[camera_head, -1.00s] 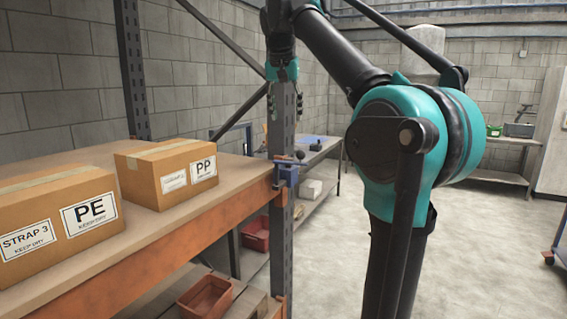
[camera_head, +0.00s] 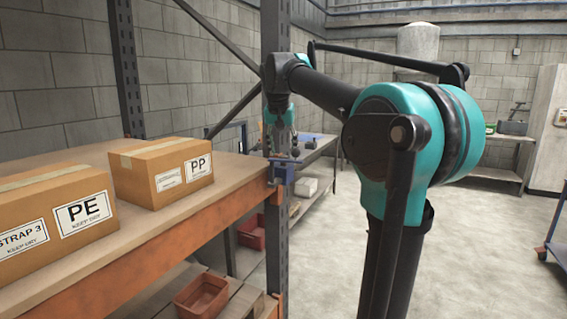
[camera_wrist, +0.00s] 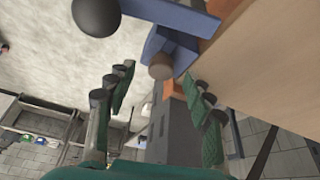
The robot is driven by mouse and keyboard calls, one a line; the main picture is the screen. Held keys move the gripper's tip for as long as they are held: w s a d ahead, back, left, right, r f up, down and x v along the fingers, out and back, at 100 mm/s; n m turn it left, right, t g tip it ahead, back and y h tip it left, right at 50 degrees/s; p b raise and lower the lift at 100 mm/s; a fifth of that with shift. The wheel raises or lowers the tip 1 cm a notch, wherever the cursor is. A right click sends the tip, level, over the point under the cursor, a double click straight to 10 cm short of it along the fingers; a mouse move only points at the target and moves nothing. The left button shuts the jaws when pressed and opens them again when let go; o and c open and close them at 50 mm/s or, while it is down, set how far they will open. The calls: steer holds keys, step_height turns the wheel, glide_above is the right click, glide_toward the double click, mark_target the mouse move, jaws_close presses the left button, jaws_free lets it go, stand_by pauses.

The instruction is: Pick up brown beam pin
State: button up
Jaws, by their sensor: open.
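In the wrist view a brown, round-ended pin (camera_wrist: 160,67) shows at the blue bracket (camera_wrist: 176,50), by the beam's edge. I take it for the brown beam pin; only its end and a short part show. My gripper (camera_wrist: 155,96) is open, with one green finger on each side and the pin beyond the gap between them, apart from both. In the head view my gripper (camera_head: 280,142) points down just above the blue bracket (camera_head: 284,172) at the rack post. I cannot make out the pin there.
A dark ball knob (camera_wrist: 97,16) on a blue bar juts out beside the pin. The grey rack post (camera_head: 276,235) stands close by. Cardboard boxes (camera_head: 160,172) sit on the wooden shelf (camera_head: 228,172). Open floor (camera_head: 480,250) lies to the right.

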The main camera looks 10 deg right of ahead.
steer(key=shift+x, duration=1.5)
steer(key=shift+a, duration=0.1)
steer(key=shift+s, duration=0.1)
jaws_close()
